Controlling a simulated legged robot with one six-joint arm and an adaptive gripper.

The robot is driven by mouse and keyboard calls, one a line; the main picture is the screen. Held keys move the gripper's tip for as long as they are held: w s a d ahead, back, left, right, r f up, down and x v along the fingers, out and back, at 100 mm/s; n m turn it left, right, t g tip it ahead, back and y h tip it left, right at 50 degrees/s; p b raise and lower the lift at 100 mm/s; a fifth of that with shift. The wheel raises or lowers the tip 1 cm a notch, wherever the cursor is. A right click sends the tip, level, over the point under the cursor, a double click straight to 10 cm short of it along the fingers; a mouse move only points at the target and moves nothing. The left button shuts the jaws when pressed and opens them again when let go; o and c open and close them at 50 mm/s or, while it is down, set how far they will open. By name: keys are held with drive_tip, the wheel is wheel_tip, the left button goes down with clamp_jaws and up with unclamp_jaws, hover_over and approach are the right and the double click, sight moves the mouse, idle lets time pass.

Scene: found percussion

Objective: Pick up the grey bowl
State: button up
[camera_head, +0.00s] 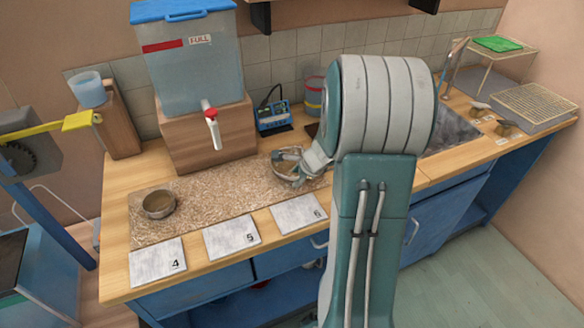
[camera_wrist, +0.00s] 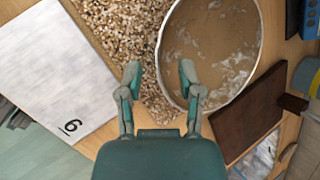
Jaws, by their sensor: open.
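A grey bowl (camera_head: 281,167) stands at the right part of the pebbly mat, partly hidden by my gripper (camera_head: 295,168). In the wrist view the bowl (camera_wrist: 215,40) is large, with a pale rim and a brownish inside with whitish patches. My gripper (camera_wrist: 159,72) is open and empty. Its left finger is outside the bowl over the mat, and its right finger overlaps the bowl's near-left rim. The rim shows between the fingertips; I cannot tell their height against it. A second, smaller-looking greyish bowl (camera_head: 159,204) stands on the mat's left part.
The pebbly mat (camera_head: 215,198) lies on a wooden counter. Cards 4 (camera_head: 157,262), 5 (camera_head: 231,236) and 6 (camera_head: 298,213) line its front edge. A water tank (camera_head: 192,65) on a wooden block stands behind. A dark brown board (camera_wrist: 245,118) lies close right of the bowl.

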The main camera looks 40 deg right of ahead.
drive_tip(key=shift+x, duration=0.9)
drive_tip(key=shift+d, duration=0.15)
clamp_jaws()
